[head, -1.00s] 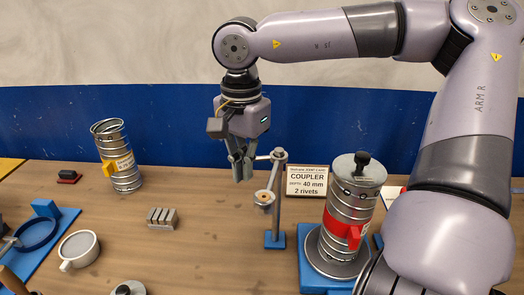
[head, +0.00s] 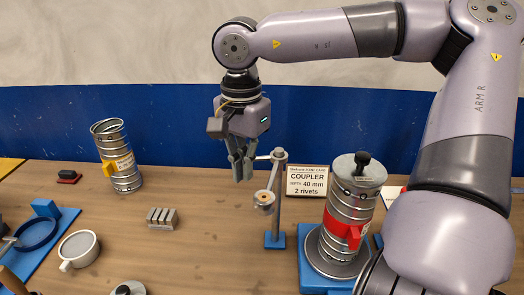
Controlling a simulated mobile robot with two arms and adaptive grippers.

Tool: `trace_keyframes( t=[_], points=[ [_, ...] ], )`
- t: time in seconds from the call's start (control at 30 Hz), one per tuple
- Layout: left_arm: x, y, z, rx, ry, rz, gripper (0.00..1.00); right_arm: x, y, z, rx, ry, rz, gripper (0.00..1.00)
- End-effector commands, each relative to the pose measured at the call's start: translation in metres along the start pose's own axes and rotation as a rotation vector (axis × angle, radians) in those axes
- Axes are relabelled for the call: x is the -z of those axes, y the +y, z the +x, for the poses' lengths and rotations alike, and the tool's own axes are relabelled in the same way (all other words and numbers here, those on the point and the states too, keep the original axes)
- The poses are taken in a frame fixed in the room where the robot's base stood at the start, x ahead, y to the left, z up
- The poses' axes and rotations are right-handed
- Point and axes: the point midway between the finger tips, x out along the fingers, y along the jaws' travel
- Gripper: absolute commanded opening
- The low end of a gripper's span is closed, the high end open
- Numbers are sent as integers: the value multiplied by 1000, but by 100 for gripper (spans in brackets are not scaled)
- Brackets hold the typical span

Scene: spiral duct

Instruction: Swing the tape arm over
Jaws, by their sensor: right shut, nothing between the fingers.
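The tape arm stand (head: 277,208) is a grey post on a blue base in the middle of the table. Its short arm reaches left from the post top, and a small tape roll (head: 264,199) hangs at its left side. My right gripper (head: 241,178) points down just left of the post top, shut and empty; I cannot tell whether it touches the arm. The spiral duct (head: 345,212) stands upright on a round plate to the right, with a red band, a red tab and a black knob on its lid. My left gripper is not in view.
A coupler sign (head: 307,182) stands behind, between post and duct. A second duct piece (head: 118,160) with a yellow tab stands at back left. A grey slotted block (head: 162,218), a white cup (head: 78,250) and a blue ring clamp (head: 37,232) lie left. Table between block and post is clear.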

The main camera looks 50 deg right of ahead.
Motion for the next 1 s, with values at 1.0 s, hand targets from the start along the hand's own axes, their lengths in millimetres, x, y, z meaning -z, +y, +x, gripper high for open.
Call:
trace_keyframes(
  t=[1.0],
  points=[
    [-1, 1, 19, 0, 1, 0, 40, 0, 0, 22, 0, 0, 0, 0]
  ],
)
